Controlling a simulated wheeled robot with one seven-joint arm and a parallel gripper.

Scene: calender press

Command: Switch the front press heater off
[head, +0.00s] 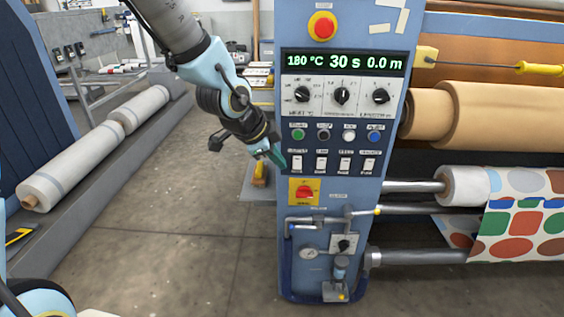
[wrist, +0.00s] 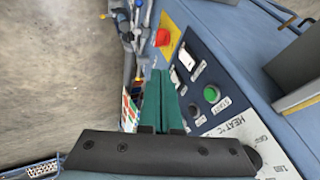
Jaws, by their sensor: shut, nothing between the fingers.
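The blue control panel (head: 340,130) of the press stands in the middle of the head view. A row of white rocker switches (head: 321,163) crosses its lower part; their labels are too small to read, so I cannot tell which one is the heater's. My gripper (head: 279,160) is shut and empty at the panel's left edge, close to the leftmost rocker (head: 297,162). In the wrist view, the green fingers (wrist: 159,80) are together, with a white rocker (wrist: 186,58) just beyond them. I cannot tell whether they touch the panel.
Above the rockers are a green button (head: 298,135), other buttons, several knobs (head: 341,96) and a display (head: 343,62) reading 180 °C. A red emergency button (head: 322,26) is at the top. A red-and-yellow rotary switch (head: 304,191) is below.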

